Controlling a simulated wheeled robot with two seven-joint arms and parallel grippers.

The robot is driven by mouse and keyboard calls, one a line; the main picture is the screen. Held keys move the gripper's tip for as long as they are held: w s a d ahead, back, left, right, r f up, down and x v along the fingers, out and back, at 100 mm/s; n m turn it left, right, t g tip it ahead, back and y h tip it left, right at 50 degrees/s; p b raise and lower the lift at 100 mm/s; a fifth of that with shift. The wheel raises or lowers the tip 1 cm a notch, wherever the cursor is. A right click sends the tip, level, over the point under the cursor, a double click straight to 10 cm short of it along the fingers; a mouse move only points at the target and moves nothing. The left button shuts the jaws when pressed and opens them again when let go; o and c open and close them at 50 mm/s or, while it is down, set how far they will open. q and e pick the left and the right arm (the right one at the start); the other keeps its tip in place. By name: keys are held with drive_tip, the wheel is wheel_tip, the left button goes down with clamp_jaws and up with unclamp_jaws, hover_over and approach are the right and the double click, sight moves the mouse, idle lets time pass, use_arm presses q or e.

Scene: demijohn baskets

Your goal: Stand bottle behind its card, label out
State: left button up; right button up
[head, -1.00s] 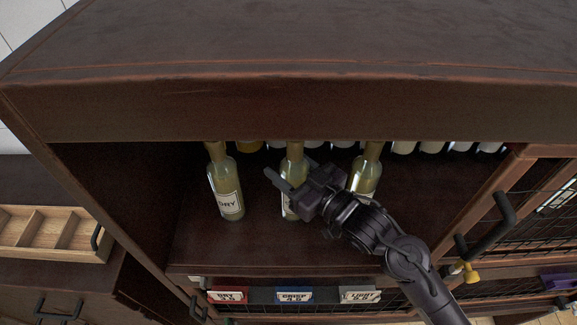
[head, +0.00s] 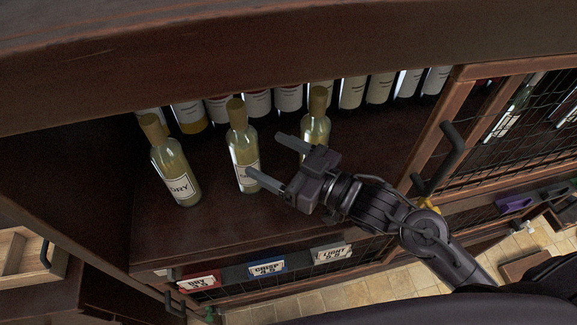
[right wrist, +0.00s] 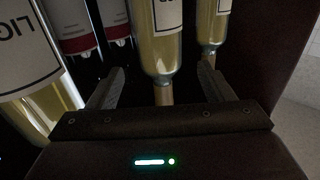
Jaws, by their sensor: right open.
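Three pale yellow bottles stand upright on the shelf. The left one (head: 175,168) shows its DRY label to the front. The middle one (head: 240,140) has a white label, partly hidden by a finger of my right gripper (head: 265,157). The right one (head: 316,128) stands partly behind the gripper. My right gripper is open, with its fingers pointing toward the middle bottle. In the right wrist view the middle bottle (right wrist: 160,40) appears beyond the gap between the open fingers (right wrist: 160,88). Cards DRY (head: 198,283), CRISP (head: 267,268) and LIGHT (head: 331,253) line the shelf edge. My left gripper is out of view.
Several dark bottles with white labels (head: 257,102) stand in a row behind. A mesh door (head: 510,125) with a black handle is at the right. The shelf's dark side wall bounds the left. The shelf front (head: 200,240) is clear.

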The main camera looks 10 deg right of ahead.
drive_tip(key=shift+v, duration=1.6)
